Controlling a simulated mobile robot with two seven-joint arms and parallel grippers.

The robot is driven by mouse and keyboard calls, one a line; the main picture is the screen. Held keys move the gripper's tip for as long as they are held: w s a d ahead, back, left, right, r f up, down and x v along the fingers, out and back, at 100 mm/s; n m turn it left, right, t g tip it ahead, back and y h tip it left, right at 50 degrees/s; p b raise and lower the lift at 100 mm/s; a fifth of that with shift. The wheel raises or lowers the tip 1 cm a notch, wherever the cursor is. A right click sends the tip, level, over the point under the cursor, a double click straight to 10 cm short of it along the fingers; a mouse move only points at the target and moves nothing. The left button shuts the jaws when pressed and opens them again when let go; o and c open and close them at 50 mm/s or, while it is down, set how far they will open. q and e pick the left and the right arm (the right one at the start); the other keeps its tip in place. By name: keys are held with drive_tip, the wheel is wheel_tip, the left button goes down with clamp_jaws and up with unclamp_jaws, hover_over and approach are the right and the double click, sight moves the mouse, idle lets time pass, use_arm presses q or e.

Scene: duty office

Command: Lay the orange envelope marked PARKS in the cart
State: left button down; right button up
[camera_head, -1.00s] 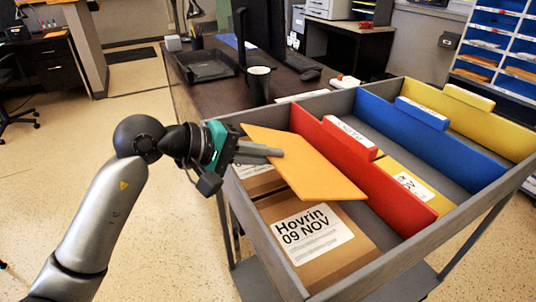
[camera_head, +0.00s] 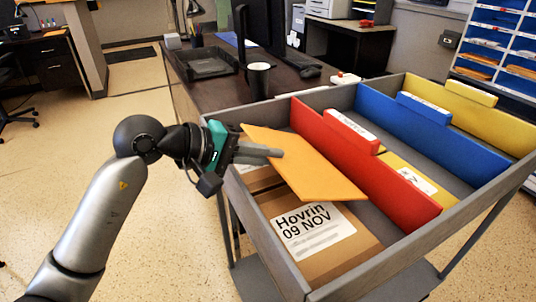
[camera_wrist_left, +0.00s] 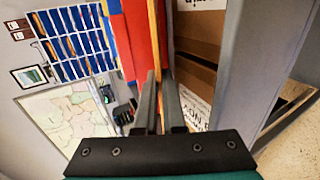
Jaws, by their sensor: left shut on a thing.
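My left gripper (camera_head: 262,152) is shut on an orange envelope (camera_head: 305,165) at its near left edge. The envelope is held tilted above the left part of the grey cart (camera_head: 285,262), to the left of the red divider. No PARKS marking shows on the side that I see. In the left wrist view the envelope (camera_wrist_left: 154,40) appears as a thin edge between the fingers (camera_wrist_left: 160,85). Brown parcels lie in the cart below it, one labelled Hovrin 09 NOV (camera_head: 315,232). My right gripper is not in view.
Red (camera_head: 350,160), blue (camera_head: 400,125) and yellow (camera_head: 470,112) dividers split the cart. A yellow labelled item (camera_head: 405,172) lies between red and blue. A dark desk with a black mug (camera_head: 258,80) stands behind. Blue pigeonholes (camera_head: 500,45) stand at the right.

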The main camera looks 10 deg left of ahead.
use_arm(q)
drive_tip(key=c, duration=0.9)
unclamp_jaws()
drive_tip(key=shift+p+v, duration=0.8)
drive_tip(key=shift+v, duration=6.8)
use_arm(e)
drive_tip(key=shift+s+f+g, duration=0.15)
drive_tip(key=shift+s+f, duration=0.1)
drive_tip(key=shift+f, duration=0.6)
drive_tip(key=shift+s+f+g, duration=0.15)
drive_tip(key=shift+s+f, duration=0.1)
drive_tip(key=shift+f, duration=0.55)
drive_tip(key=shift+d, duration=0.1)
